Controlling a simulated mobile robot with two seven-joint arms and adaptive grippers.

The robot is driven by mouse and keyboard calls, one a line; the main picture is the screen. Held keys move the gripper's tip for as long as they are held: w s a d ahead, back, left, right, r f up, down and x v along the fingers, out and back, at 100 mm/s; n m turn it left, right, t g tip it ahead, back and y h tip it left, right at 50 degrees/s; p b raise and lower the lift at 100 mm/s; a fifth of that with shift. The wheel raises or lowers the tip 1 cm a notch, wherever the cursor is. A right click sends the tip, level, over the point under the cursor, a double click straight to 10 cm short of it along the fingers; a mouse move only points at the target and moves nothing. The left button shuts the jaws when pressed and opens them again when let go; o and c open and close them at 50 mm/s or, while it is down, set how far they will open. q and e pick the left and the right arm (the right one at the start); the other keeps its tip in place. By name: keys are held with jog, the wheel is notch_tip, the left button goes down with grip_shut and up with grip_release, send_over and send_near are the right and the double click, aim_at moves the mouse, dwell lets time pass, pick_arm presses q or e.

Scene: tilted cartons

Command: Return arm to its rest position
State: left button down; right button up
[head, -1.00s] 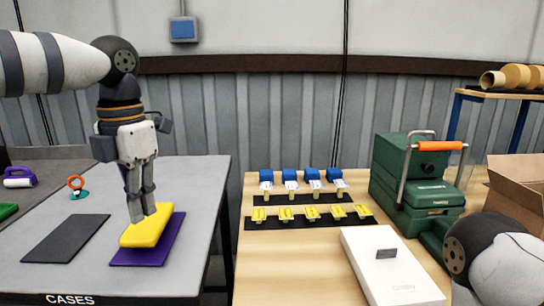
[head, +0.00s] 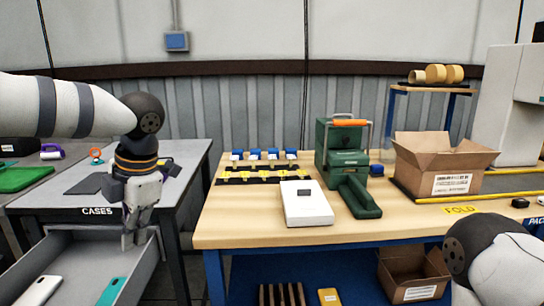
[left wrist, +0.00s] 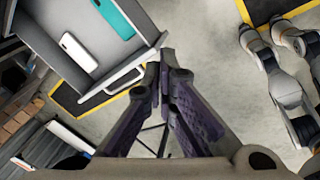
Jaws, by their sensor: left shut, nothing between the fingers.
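My left arm comes in from the left, with its gripper (head: 134,242) pointing down in front of the cases table (head: 180,190). The gripper is shut and empty. In the left wrist view the closed fingertips (left wrist: 165,62) are close to the front corner of an open grey drawer (left wrist: 100,68) and its handle; I cannot tell if they touch. The drawer (head: 62,248) holds a white case (head: 38,290) and a teal case (head: 110,291). My right gripper is out of view.
A wooden fold table (head: 380,222) stands to the right, with a white box (head: 306,203), a green press (head: 342,155) and an open carton (head: 440,160). Another carton (head: 412,275) is below it. A floor gap separates the two tables.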

pick_arm(q)
jog(key=a+f+m+t+y, duration=0.2)
jog(key=f+m, duration=0.4)
jog(key=f, duration=0.5)
jog(key=a+f+m+t+y, duration=0.2)
jog(key=a+f+m, duration=0.1)
jog(key=f+m, duration=0.55)
jog(key=s+d+f+m+g+h, duration=0.1)
jog(key=s+d+f+m+h, duration=0.25)
jog(key=s+f, duration=0.4)
jog(key=s+d+f+m+h, duration=0.2)
jog(key=s+f+m, duration=0.35)
jog(key=s, duration=0.35)
jog(key=s+d+m+g+h, duration=0.1)
jog(key=s+m+g, duration=0.4)
jog(key=s, duration=1.3)
jog(key=shift+s+f+h, duration=0.3)
jog(key=shift+f+h, duration=0.05)
jog(key=shift+f, duration=0.1)
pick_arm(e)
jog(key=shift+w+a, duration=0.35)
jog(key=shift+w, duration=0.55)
pick_arm(q)
jog(key=shift+d, duration=0.1)
